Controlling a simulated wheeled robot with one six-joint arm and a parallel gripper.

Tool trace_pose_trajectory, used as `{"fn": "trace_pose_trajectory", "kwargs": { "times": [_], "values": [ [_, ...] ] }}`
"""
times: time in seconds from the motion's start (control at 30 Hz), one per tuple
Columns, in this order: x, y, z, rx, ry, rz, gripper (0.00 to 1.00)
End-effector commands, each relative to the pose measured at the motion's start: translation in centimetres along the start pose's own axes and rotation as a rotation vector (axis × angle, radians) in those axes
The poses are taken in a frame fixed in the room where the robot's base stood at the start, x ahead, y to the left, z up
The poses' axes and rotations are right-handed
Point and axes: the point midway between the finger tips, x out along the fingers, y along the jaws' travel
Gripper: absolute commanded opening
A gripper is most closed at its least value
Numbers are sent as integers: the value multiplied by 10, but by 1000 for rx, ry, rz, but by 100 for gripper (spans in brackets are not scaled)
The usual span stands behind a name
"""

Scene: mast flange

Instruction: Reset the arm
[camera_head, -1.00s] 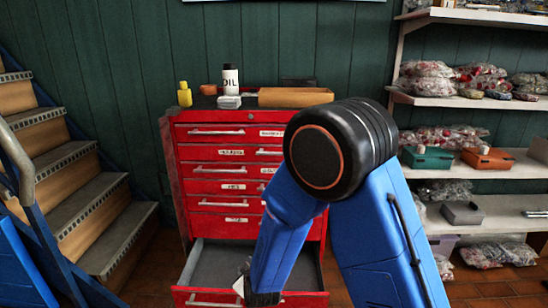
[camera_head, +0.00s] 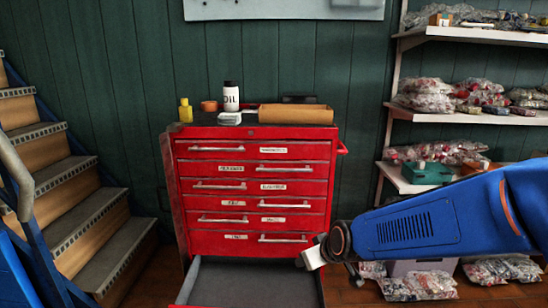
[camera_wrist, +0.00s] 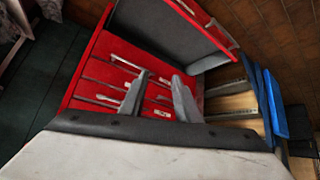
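My gripper (camera_head: 308,256) is at the lower right front of the red tool cabinet (camera_head: 222,185), level with its lower drawers. My blue arm reaches in from the right. In the wrist view the two grey fingers (camera_wrist: 158,84) stand apart with nothing between them, and the gripper is open. The red drawer fronts (camera_wrist: 115,60) show tilted behind the fingers. The bottom drawer (camera_head: 250,284) is pulled out, and its visible grey floor is bare. It also shows in the wrist view (camera_wrist: 165,35).
A yellow bottle (camera_head: 185,110), an oil bottle (camera_head: 231,97) and a cardboard-brown tray (camera_head: 295,114) stand on the cabinet. Stairs (camera_head: 75,215) rise at the left. Shelves with bagged parts (camera_head: 425,95) stand at the right, partly behind my arm.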

Motion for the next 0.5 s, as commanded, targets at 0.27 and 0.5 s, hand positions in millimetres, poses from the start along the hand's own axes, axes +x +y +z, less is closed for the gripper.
{"fn": "trace_pose_trajectory", "kwargs": {
  "times": [0.27, 0.5],
  "values": [
    [-79, 32, 37, 110, -78, 26, 30],
    [-144, 50, 83, 210, -157, 73, 30]
  ]
}}
